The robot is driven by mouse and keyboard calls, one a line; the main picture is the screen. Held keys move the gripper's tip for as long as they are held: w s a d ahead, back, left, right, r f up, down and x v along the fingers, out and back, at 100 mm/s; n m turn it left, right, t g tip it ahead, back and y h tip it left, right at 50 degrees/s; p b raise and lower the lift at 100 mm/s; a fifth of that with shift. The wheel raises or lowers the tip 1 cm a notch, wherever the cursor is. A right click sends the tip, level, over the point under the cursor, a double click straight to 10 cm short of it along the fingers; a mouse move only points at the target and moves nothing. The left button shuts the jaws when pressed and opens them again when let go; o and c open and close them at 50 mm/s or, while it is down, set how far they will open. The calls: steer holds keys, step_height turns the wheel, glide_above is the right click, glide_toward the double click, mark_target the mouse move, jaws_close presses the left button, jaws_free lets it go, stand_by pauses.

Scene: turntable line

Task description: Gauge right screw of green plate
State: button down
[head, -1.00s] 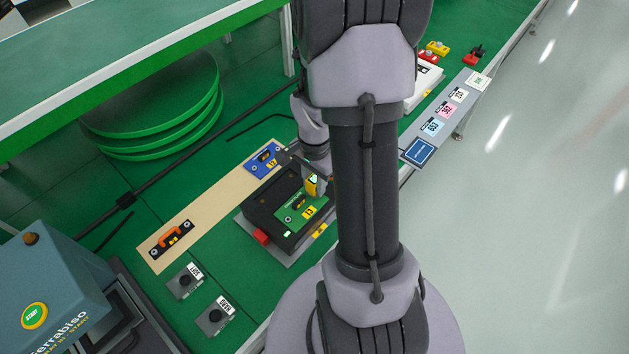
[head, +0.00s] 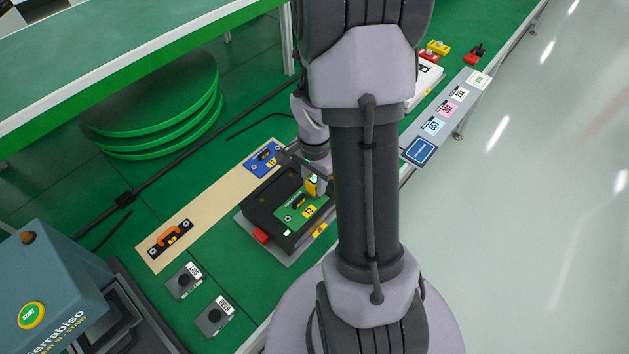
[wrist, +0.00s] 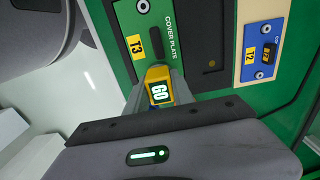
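The green plate (head: 291,214), marked COVER PLATE and T3, lies in a black fixture (head: 262,208) and has a black handle at its middle. It also shows in the wrist view (wrist: 178,58), with one screw (wrist: 143,6) at the top edge. My gripper (wrist: 163,90) is shut on a yellow gauge (wrist: 158,73) whose lit display reads GO. In the head view the gauge (head: 312,186) stands over the right end of the green plate. The gauge's tip and the right screw under it are hidden, so contact cannot be seen.
A tan strip (head: 213,202) holds a blue plate (head: 258,165) and a black plate with an orange handle (head: 171,241). Two grey button boxes (head: 214,318) stand at the front left. A blue-grey START machine (head: 60,290) fills the lower left.

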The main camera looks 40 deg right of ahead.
mark_target(315, 179)
steer(key=c, duration=1)
jaws_free()
step_height(315, 179, up, 17)
steer(key=p, duration=0.6)
steer(key=shift+r+p, duration=0.2)
steer(key=shift+p, duration=0.2)
